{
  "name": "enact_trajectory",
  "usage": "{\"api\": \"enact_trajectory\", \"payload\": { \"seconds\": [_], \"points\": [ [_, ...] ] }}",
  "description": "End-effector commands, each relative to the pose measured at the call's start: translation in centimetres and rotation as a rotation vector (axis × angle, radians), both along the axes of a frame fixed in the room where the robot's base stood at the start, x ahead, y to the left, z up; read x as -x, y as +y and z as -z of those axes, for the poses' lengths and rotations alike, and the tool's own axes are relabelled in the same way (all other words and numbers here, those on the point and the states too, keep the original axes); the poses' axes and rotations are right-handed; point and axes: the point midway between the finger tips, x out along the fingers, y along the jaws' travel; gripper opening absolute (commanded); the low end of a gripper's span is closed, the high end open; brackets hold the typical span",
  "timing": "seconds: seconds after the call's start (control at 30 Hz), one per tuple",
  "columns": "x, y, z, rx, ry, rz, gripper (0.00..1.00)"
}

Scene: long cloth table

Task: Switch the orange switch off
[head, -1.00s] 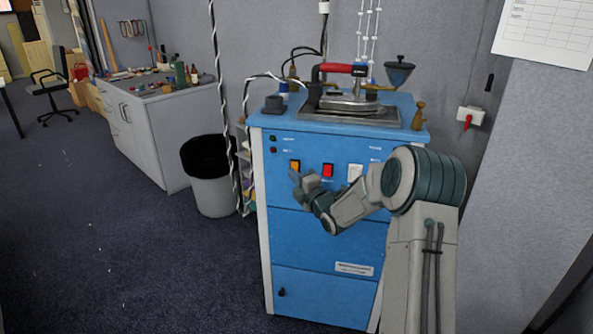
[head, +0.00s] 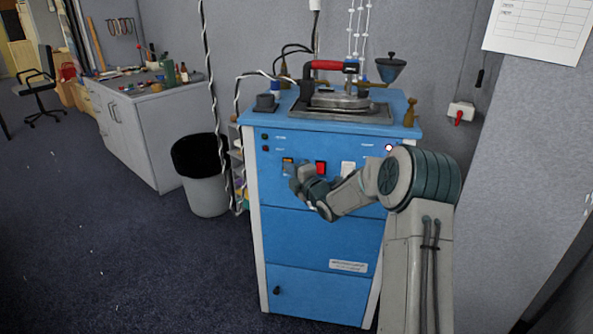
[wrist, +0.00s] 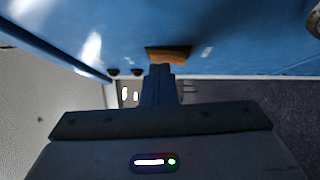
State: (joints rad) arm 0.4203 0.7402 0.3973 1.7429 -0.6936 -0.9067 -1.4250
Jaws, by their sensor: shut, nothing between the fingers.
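The orange switch (head: 288,162) is on the upper blue front panel, left of the red switch (head: 321,168). It looks dull brownish orange in the head view, with its lower part hidden by my gripper (head: 293,172). In the wrist view the orange switch (wrist: 170,55) sits directly beyond my shut, empty fingers (wrist: 160,70). The fingertips overlap its near edge; they are at or very close to it, and I cannot tell if they press it. Its rocker position is not clear.
A white switch (head: 348,169) is right of the red one. A small light (head: 388,147) glows beside my arm. An iron (head: 342,98) rests on top of the blue cabinet (head: 318,240). A bin (head: 203,175) stands to the left; open floor lies beyond it.

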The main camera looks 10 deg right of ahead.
Motion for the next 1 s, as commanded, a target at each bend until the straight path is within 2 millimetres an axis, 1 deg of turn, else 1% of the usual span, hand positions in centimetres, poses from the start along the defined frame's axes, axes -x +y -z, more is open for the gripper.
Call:
{"api": "enact_trajectory", "payload": {
  "seconds": [0.03, 0.23, 0.47, 0.53, 0.6, 0.8, 0.9, 1.0],
  "points": [
    [-0.1, -0.3, 0.0, 0.001, -0.001, 0.006, 0.0],
    [0.2, -0.1, 0.1, 0.001, -0.001, 0.006, 0.0],
    [2.1, 0.8, 0.1, 0.003, -0.003, 0.007, 0.0],
    [2.8, 1.1, -0.1, 0.004, -0.003, 0.008, 0.0],
    [4.4, -0.1, -0.7, 0.004, -0.001, 0.013, 0.0],
    [8.3, -1.0, -1.1, 0.004, -0.001, 0.002, 0.0],
    [9.9, -1.4, -1.2, 0.002, 0.0, -0.001, 0.0],
    [10.9, -2.0, -1.3, 0.002, -0.001, 0.0, 0.0]
  ]
}}
